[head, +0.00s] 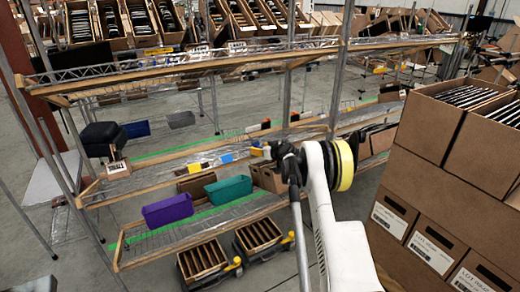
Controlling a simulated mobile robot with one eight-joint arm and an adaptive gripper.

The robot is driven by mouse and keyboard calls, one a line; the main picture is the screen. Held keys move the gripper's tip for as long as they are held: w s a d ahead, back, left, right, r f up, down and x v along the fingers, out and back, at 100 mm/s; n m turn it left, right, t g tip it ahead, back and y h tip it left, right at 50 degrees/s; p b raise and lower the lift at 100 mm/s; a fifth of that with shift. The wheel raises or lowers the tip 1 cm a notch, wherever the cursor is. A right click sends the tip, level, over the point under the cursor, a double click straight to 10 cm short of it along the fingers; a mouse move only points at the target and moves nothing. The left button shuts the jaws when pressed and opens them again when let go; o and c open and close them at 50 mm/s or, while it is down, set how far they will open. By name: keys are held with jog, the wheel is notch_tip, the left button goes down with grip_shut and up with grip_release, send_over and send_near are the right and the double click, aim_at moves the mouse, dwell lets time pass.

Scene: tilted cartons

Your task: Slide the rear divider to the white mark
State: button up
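My arm reaches up from the bottom centre, with a yellow ring at its wrist. My dark gripper (278,151) is at the middle shelf (150,164); its fingers are too small and dark to tell open from shut. Small blue, yellow and white pieces (228,158) sit along that shelf, left of my gripper. I cannot tell whether one of them is the rear divider or the white mark.
A purple bin (167,209) and a teal bin (229,190) are on the low shelf. Tilted cartons (127,22) line the top shelf. Stacked brown cartons (432,130) stand close on the right. Metal posts (338,70) rise near my arm. Floor shows at lower left.

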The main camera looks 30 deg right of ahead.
jog(key=v, duration=1.2)
jog(key=s+a+r+g+y, duration=0.1)
jog(key=s+a+r, duration=0.4)
jog(key=a, duration=0.3)
jog(key=s+a+r+g, duration=0.2)
jog(key=s+a+r, duration=0.3)
jog(key=a, duration=0.3)
jog(key=s+a+r+g+y, duration=0.1)
jog(key=s+a+r, duration=0.4)
jog(key=a+r, duration=0.15)
jog(key=s+a+f+g, duration=0.1)
jog(key=s+a, duration=0.2)
jog(key=s, duration=0.6)
jog(key=s+a+f+h, duration=0.1)
jog(key=s+a+f, duration=0.1)
jog(key=s, duration=0.7)
jog(key=s+a+f+g+h, duration=0.1)
jog(key=s+a, duration=0.4)
jog(key=s, duration=0.5)
jog(key=shift+f+g, duration=0.3)
